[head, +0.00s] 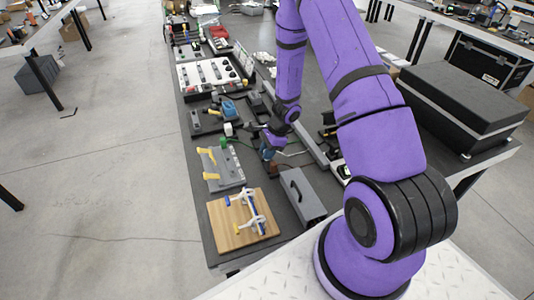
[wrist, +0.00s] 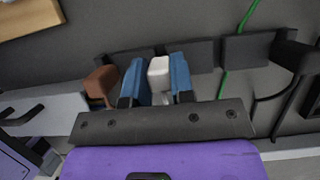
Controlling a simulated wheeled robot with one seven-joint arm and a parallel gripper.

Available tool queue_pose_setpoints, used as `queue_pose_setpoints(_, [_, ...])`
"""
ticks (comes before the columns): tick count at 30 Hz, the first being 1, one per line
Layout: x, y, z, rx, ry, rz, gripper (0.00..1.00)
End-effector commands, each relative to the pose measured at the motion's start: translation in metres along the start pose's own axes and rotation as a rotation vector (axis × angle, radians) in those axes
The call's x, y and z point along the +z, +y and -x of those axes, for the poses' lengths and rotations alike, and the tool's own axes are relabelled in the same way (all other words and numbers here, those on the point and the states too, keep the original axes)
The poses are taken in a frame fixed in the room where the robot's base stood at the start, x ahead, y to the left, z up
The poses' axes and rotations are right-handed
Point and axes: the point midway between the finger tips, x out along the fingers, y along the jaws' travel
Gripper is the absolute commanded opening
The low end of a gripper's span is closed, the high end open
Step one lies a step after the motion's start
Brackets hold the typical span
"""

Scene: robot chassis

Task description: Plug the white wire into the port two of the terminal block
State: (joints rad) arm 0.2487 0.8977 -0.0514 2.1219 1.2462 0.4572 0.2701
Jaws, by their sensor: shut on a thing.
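My gripper (wrist: 158,80) has two blue fingers shut on a white block-shaped piece, which looks like the end of the white wire (wrist: 159,70). In the head view my gripper (head: 268,153) is low over the dark bench, between a grey board and a grey box. A brown piece (wrist: 102,84) is just left of the fingers in the wrist view. Dark grey blocks (wrist: 248,50) stand in a row beyond the fingers; I cannot tell if they are the terminal block. Port two cannot be made out, and the rest of the white wire is hidden.
A green wire (wrist: 224,84) lies right of the fingers. A grey box with a handle (head: 302,196) and a wooden board with clamps (head: 224,240) are nearby. A grey board with yellow parts (head: 222,175) is to the left. A long grey rail (head: 302,137) runs to the right.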

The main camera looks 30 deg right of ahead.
Motion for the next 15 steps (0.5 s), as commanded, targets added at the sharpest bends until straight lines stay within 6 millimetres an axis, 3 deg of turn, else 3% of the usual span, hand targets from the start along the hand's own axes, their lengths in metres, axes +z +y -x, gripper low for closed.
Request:
queue_pose_setpoints(8, [0.01,-0.001,0.022,-0.002,0.0,0.002,0.0])
queue_pose_setpoints(15, [0.024,-0.001,0.056,-0.002,0.0,0.003,0.0])
